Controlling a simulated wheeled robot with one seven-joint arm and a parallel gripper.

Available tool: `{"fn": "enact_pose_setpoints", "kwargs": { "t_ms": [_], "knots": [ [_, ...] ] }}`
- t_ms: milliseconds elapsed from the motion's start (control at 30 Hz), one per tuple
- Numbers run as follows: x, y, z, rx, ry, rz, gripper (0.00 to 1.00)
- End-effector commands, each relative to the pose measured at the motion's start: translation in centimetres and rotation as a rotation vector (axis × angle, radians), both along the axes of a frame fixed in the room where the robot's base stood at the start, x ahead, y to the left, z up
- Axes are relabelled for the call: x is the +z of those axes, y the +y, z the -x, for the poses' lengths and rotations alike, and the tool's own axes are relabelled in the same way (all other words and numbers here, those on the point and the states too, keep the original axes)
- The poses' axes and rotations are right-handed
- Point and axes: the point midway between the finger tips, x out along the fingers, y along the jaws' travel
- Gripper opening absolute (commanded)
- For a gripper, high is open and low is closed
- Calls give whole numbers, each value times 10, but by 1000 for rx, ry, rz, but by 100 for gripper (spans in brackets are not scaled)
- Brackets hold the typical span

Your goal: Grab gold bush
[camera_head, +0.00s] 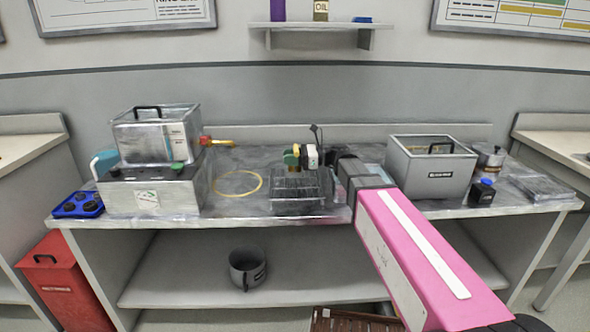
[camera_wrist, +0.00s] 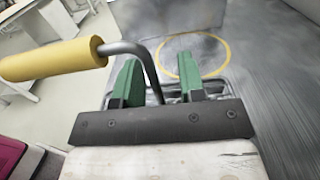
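My gripper (camera_head: 291,158) has green fingers and hangs over the wire basket (camera_head: 297,190) on the bench. In the wrist view its fingers (camera_wrist: 157,82) stand apart. A bent grey metal rod runs down behind or between them; I cannot tell whether they touch it. A yellow-gold cylinder (camera_wrist: 52,60) sits on the rod's upper end, left of the fingers and outside their grasp. A small gold patch (camera_head: 297,150) beside the gripper in the head view may be the same part. I cannot tell for sure that this cylinder is the gold bush.
A yellow ring (camera_head: 238,184) lies flat on the bench, left of the basket. A grey machine with a clear box (camera_head: 155,135) stands further left, with a red-and-yellow nozzle (camera_head: 217,142). A grey bin (camera_head: 430,172) stands right. A dark pot (camera_head: 248,268) sits on the lower shelf.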

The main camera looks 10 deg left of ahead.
Motion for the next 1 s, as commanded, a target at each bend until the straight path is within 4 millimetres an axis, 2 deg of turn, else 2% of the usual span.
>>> {"fn": "enact_pose_setpoints", "kwargs": {
  "t_ms": [167, 300, 733, 1000],
  "knots": [
    [0, 0, 0, -1, 0, 0, 37],
    [0, 0, 0, 0, 0, 0, 0],
    [3, 0, 0, 0, -1, -2, 0],
    [25, 0, 0, 0, -2, -3, 0]
  ]
}}
